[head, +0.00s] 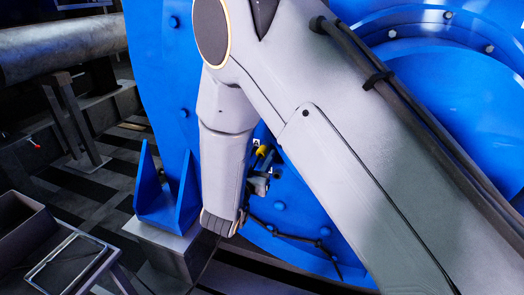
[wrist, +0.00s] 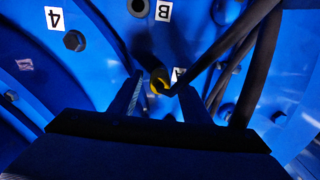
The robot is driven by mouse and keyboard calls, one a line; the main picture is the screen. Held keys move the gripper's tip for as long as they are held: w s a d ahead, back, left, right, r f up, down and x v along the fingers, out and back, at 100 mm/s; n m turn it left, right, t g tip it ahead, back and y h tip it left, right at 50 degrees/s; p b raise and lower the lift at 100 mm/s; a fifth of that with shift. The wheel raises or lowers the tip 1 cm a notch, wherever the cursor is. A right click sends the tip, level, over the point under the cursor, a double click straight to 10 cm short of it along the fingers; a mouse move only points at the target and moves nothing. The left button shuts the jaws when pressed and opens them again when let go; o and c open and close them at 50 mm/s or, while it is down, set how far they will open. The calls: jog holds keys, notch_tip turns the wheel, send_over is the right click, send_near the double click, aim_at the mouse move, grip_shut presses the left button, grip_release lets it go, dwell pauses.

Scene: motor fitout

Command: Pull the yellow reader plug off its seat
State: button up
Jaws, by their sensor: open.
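The yellow reader plug (wrist: 159,77) shows in the wrist view against the blue motor face, beside a partly hidden white label that seems to read A (wrist: 178,74). My gripper (wrist: 161,85) is open, with its two dark fingers spread to the left and right of the plug. Whether the fingers touch it cannot be told. In the head view the yellow plug (head: 262,150) is a small patch just right of my forearm, with my gripper (head: 260,172) close below it. The plug's seat is mostly hidden.
Dark cables (wrist: 245,70) cross the right of the wrist view, close to my right finger. A label B (wrist: 163,11), a label 4 (wrist: 54,18) and bolts (wrist: 74,41) sit on the blue face. A blue bracket (head: 165,200) stands left of my forearm.

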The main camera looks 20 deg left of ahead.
grip_shut()
jog(key=shift+s, duration=0.2)
jog(key=shift+s+a+p, duration=0.15)
jog(key=shift+s+p, duration=0.5)
jog(key=shift+s, duration=0.75)
jog(key=shift+s+a+p, duration=0.1)
jog(key=shift+s+p, duration=0.5)
jog(key=shift+s, duration=0.8)
jog(key=s+a+p, duration=0.1)
jog(key=s+p, duration=0.8)
jog(key=s, duration=1.3)
jog(key=shift+a, duration=0.35)
